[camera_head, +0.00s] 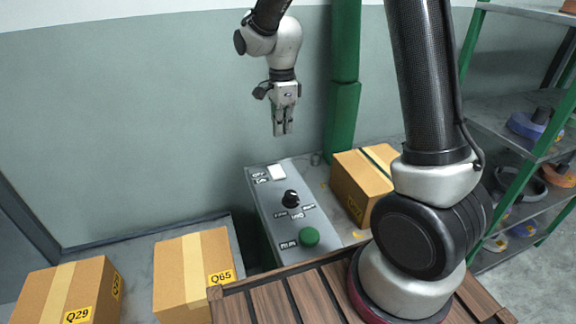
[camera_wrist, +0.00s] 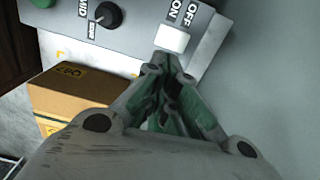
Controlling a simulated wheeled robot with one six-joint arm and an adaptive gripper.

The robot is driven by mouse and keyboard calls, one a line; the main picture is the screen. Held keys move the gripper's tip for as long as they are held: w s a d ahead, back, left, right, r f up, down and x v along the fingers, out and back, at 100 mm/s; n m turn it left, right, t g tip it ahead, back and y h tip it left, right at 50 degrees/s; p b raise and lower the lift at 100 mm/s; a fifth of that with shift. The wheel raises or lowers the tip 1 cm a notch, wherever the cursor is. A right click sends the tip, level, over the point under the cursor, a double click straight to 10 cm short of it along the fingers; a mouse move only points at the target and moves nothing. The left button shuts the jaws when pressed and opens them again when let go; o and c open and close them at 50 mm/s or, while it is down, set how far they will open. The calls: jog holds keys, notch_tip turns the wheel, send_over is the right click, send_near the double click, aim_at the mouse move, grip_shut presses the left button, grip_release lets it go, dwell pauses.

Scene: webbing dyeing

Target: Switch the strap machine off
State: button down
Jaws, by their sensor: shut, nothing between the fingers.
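The strap machine's grey control panel (camera_head: 268,222) stands below and in front of my arm. At its far end is a white switch (camera_head: 277,172) beside the labels OFF and ON. A black knob (camera_head: 291,198) is in its middle and a green button (camera_head: 309,236) at its near end. My gripper (camera_head: 283,130) points down above the switch end, shut and empty. In the wrist view the white switch (camera_wrist: 172,38) shows just beyond my fingertips (camera_wrist: 166,65). I cannot tell whether they touch it there; in the head view they are apart.
A cardboard box (camera_head: 362,185) stands right of the panel. Boxes marked Q65 (camera_head: 185,275) and Q29 (camera_head: 72,290) sit at the lower left. A green post (camera_head: 343,100) rises behind the panel. Green-framed shelves (camera_head: 520,180) with coiled straps stand at the right.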

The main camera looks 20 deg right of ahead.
aim_at(283, 174)
jog(key=shift+m, duration=0.3)
notch_tip(283, 174, down, 14)
dwell(0.7)
jog(key=shift+s+f, duration=0.1)
jog(key=shift+f, duration=0.2)
jog(key=shift+r, duration=0.8)
